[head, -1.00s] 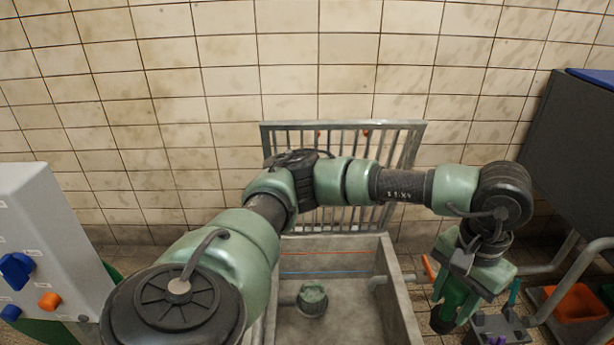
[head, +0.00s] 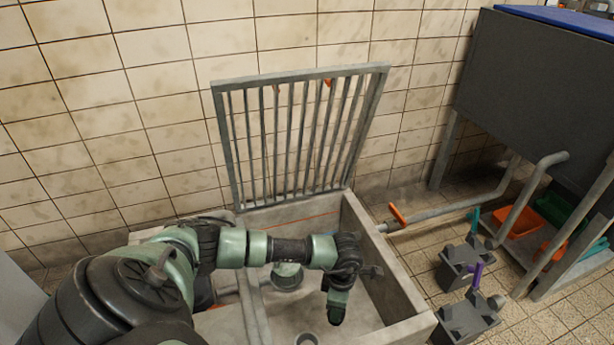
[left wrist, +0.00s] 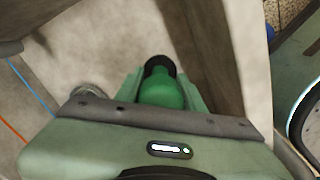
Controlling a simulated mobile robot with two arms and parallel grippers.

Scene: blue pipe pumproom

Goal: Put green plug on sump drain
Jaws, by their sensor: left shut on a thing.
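My left gripper (head: 340,296) reaches down into the right part of the concrete sump (head: 408,322). It is shut on the green plug (head: 336,315), which has a dark end. The left wrist view shows the plug (left wrist: 162,90) between the fingers, above the bare sump floor. A round grey ring (head: 307,340), which looks like the drain, is cut off by the bottom edge of the head view, left of the plug. A round metal fitting (left wrist: 88,92) shows left of the fingers in the left wrist view; I cannot tell if it is the same ring. My right gripper is out of view.
A barred grate (head: 295,135) stands raised behind the sump. A grey-green round fitting (head: 287,278) sits inside, behind my forearm. A pipe with an orange handle (head: 398,215) meets the right wall.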

